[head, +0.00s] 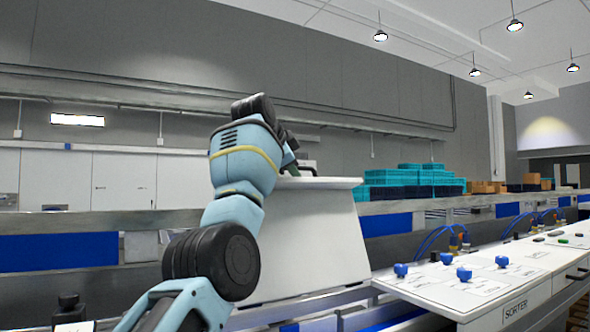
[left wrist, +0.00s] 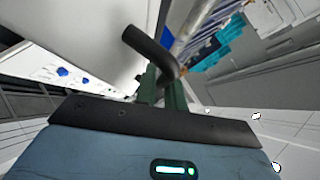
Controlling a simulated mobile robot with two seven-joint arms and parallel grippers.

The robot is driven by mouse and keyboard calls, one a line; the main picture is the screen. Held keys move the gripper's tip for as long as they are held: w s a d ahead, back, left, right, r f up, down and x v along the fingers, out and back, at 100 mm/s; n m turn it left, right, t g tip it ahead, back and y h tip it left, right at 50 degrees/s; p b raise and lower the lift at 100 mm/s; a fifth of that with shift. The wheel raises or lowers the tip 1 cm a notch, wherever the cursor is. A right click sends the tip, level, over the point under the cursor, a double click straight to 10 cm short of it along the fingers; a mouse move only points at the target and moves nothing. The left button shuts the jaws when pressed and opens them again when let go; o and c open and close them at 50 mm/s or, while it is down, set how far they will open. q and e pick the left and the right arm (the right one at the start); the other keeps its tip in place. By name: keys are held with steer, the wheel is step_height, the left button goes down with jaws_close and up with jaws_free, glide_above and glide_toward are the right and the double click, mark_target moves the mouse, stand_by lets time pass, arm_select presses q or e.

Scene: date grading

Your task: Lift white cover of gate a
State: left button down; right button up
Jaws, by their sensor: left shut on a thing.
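The white cover (head: 318,240) stands over the conveyor line in the middle of the head view, a tapered box with a flat top. A dark handle (head: 307,168) rises from its top. In the left wrist view the white cover (left wrist: 75,35) fills the upper left, and the black curved handle (left wrist: 150,48) runs to my fingers. My left gripper (left wrist: 163,82) is shut on this handle. In the head view my left arm hides most of the gripper and part of the cover. I cannot tell whether the cover's lower edge is raised. My right gripper is not in view.
A white sorter panel (head: 482,290) with blue knobs lies at the lower right, with blue hoses behind it. Teal crates (head: 405,178) and brown boxes (head: 487,187) stand behind the line. Metal rails with blue panels (head: 60,252) run across the scene.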

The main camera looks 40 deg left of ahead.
arm_select(q)
steer(key=shift+d, duration=0.1)
steer(key=c, duration=1.8)
jaws_free()
steer(key=shift+o, duration=0.2)
steer(key=shift+v, duration=3.85)
steer(key=shift+f, duration=0.1)
